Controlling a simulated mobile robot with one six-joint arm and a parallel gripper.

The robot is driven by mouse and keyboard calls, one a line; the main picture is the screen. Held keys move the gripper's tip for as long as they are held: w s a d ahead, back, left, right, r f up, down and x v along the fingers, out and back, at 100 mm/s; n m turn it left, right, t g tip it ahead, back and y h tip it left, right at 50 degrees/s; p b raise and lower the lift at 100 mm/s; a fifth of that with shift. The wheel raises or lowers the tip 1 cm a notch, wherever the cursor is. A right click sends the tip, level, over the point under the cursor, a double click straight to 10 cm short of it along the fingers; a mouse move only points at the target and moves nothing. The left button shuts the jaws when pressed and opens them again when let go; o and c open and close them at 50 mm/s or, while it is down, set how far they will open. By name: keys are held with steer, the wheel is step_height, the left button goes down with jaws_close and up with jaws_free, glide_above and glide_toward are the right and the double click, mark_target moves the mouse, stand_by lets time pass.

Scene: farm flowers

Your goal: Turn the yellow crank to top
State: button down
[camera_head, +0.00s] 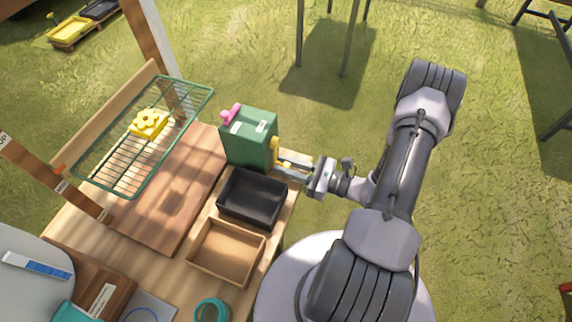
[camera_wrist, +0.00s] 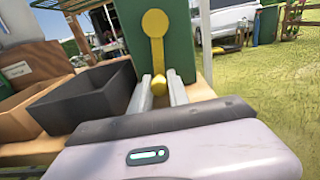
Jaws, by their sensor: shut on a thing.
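A green box (camera_head: 249,138) stands at the table's right edge. The yellow crank (camera_head: 275,150) is on its right side. In the wrist view the crank (camera_wrist: 156,40) has its round hub at the top, and its arm hangs straight down to a yellow knob (camera_wrist: 159,84). My gripper (camera_head: 287,167) is beside the box, reaching in from the right. In the wrist view my gripper (camera_wrist: 160,90) has a finger on each side of the knob and is shut on it. A pink knob (camera_head: 231,113) is on the box's left part.
A black tray (camera_head: 252,222) and a wooden tray (camera_head: 190,255) stand in front of the box. A green wire rack (camera_head: 206,92) with a yellow flower-shaped piece (camera_head: 149,122) is at the left. Open grass lies right of the table.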

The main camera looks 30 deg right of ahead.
steer(key=shift+s+a+r+m+p, duration=0.2)
steer(key=shift+s+a+m+p, duration=0.1)
steer(key=shift+m+p, duration=0.2)
steer(key=shift+s+a+r+m+p, duration=0.15)
steer(key=shift+a+m+p, duration=0.2)
steer(key=shift+m, duration=0.25)
steer(key=shift+s+a+m, duration=0.15)
steer(key=shift+m, duration=0.35)
steer(key=shift+f, duration=0.1)
steer(key=c, duration=1.3)
jaws_free()
steer(key=shift+o, duration=0.2)
